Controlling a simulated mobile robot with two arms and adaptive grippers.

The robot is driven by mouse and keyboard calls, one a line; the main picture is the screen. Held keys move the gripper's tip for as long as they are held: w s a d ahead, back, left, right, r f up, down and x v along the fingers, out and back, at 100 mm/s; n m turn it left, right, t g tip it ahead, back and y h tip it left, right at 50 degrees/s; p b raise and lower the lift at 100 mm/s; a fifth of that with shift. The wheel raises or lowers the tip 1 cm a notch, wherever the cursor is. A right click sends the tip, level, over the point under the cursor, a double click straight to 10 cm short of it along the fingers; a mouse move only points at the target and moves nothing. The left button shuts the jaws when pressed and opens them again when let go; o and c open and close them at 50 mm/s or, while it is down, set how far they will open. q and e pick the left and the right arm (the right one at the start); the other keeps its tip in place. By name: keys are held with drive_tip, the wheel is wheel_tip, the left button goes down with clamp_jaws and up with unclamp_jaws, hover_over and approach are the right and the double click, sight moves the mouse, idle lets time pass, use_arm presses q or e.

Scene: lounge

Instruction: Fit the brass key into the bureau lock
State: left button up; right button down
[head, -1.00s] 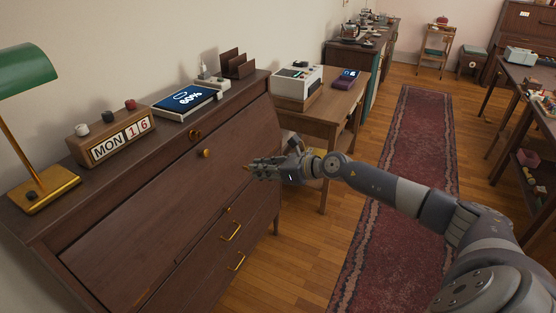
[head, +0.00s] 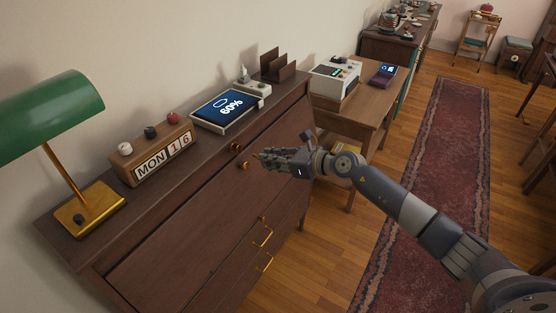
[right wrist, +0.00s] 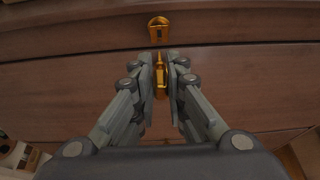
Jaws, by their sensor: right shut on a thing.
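The wooden bureau (head: 190,215) stands against the wall with a sloping front. Its brass lock (head: 236,147) sits on the strip along the top of the front; it also shows in the right wrist view (right wrist: 158,29). My right gripper (head: 264,157) is shut on the brass key (right wrist: 160,77), which points towards the bureau. In the right wrist view the key's tip is below the lock and apart from it. In the head view the fingers hide most of the key. My left gripper is out of view.
On the bureau top are a green lamp (head: 87,205), a calendar block (head: 152,161), a tablet (head: 226,106) and a wooden letter rack (head: 278,66). A side table (head: 364,104) stands to the right. The floor beyond has a red runner (head: 440,160).

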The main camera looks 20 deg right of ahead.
drive_tip(key=shift+w+a, duration=0.5)
drive_tip(key=shift+w, duration=0.2)
drive_tip(key=shift+w+a, duration=0.5)
drive_tip(key=shift+w, duration=0.2)
drive_tip(key=shift+w+a, duration=0.2)
drive_tip(key=shift+w, duration=0.05)
use_arm(q)
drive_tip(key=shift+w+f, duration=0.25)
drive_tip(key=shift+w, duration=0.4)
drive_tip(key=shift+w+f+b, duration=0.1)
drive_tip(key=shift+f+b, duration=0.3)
drive_tip(key=shift+b, duration=0.25)
use_arm(e)
drive_tip(key=shift+w+a, duration=0.95)
drive_tip(key=shift+w, duration=0.25)
drive_tip(key=c, duration=1.5)
unclamp_jaws()
drive_tip(key=shift+c, duration=0.2)
